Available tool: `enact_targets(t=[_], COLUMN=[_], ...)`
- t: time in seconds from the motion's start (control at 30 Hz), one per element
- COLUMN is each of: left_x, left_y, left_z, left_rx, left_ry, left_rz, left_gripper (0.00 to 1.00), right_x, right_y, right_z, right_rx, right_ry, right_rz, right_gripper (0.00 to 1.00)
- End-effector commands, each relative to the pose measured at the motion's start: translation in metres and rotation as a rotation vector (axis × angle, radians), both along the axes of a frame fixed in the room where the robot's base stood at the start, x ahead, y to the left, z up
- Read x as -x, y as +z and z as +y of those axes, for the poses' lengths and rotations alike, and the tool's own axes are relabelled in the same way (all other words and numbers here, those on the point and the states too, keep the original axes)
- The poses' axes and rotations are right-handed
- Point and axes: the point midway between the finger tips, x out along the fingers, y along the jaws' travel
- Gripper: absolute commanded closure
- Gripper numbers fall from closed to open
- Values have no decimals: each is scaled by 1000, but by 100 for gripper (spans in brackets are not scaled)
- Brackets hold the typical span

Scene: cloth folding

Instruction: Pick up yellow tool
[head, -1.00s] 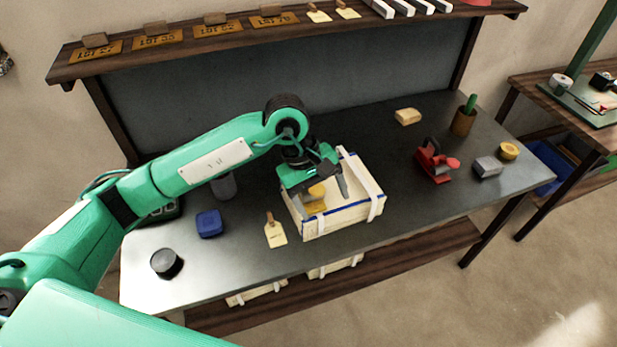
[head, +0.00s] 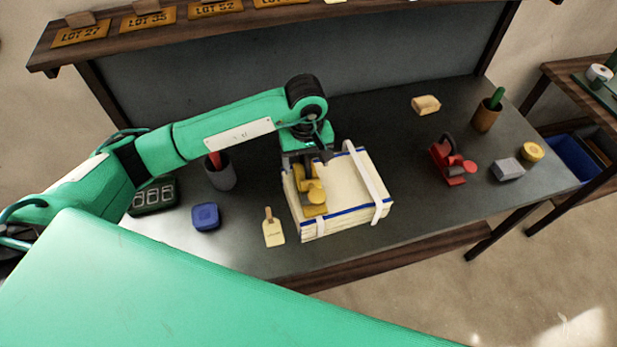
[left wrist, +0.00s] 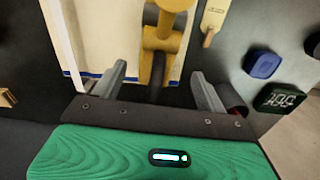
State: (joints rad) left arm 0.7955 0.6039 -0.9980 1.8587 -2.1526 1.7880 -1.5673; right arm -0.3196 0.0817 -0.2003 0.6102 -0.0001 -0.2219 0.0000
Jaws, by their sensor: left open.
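In the left wrist view the yellow tool (left wrist: 163,42) runs toward the gap between the fingertips of my left gripper (left wrist: 158,74). The fingers are apart, one on either side of the tool's near, dark end. My right gripper is not in view.
A red tool (head: 450,163), a grey block (head: 508,170) and a yellow roll (head: 531,151) are at right. The bench between crate and red tool is clear.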

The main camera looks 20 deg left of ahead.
Motion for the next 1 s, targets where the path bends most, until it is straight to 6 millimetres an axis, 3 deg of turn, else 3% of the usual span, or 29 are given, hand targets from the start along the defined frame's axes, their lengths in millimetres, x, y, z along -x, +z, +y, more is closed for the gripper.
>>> enact_targets(t=[0.3, 0.6, 0.93, 1.0], left_x=[1, 0, -1, -1], left_y=[-19, -56, -63, -63], left_z=[-2, -4, -3, -3], left_rx=[1, 2, 0, 0], left_ry=[0, 0, -1, -1], left_rz=[3, 3, -1, -1], left_gripper=[25, 25, 25, 39], right_x=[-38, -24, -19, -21], right_y=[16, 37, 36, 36], right_z=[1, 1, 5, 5], right_rx=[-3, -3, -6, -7], right_ry=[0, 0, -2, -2], right_rz=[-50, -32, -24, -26], right_gripper=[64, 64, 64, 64])
